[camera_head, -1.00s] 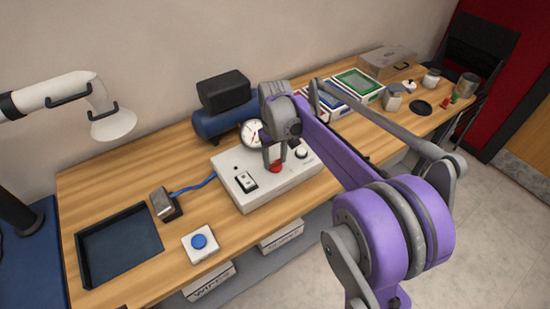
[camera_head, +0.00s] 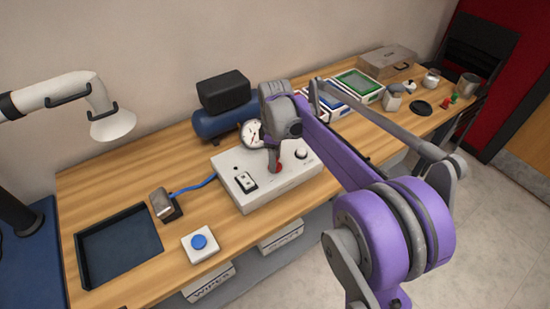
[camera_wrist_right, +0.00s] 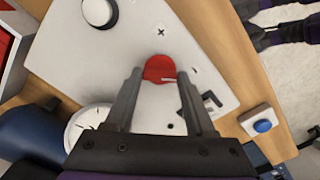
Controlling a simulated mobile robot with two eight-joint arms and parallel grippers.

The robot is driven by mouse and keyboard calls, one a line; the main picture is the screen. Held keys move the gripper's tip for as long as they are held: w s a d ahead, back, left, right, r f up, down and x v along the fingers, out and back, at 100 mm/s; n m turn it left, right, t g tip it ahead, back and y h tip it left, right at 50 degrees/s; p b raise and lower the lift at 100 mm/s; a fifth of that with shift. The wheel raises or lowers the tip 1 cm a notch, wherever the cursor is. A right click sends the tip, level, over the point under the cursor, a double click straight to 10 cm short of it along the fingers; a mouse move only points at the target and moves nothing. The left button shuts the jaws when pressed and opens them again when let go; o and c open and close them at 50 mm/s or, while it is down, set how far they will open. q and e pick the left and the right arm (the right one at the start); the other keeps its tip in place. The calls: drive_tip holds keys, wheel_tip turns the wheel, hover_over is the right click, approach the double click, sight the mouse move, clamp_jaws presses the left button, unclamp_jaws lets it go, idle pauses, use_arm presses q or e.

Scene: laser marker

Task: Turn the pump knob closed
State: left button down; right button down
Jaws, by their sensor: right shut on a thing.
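The red pump knob (camera_head: 276,169) sits on top of the white control box (camera_head: 236,197). My right gripper (camera_head: 273,166) points down at it from above and is shut on it. In the right wrist view the red knob (camera_wrist_right: 159,67) shows between the tips of my right gripper (camera_wrist_right: 158,75), one finger on each side. A small white mark shows on the knob's edge there. In the head view the fingers hide part of the knob. My left gripper is not in view.
A pressure gauge (camera_head: 251,134) and a blue pump (camera_head: 224,120) stand behind the box. A black knob with a white cap (camera_head: 301,153) and a switch (camera_head: 245,182) share the box top. A blue button (camera_head: 199,242) and a dark tray (camera_head: 84,264) lie to the left.

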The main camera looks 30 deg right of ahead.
drive_tip(key=shift+n, duration=0.4)
drive_tip(key=shift+c, duration=1.2)
unclamp_jaws()
wheel_tip(320, 180, up, 11)
drive_tip(key=shift+p, duration=0.35)
drive_tip(key=shift+f, duration=0.1)
drive_tip(key=s+a+f+m+t, duration=0.1)
drive_tip(key=s+a+f+m, duration=0.2)
drive_tip(key=s, duration=0.4)
drive_tip(key=s+a+f+m+t, duration=0.2)
drive_tip(key=s+a+f+m, duration=0.1)
drive_tip(key=s+f, duration=0.3)
drive_tip(key=s+a+f+m+t, duration=0.2)
drive_tip(key=s+a+f+m, duration=0.2)
drive_tip(key=s, duration=0.4)
drive_tip(key=shift+s+a+f, duration=0.2)
drive_tip(key=shift+s+f, duration=0.05)
drive_tip(key=shift+f, duration=0.2)
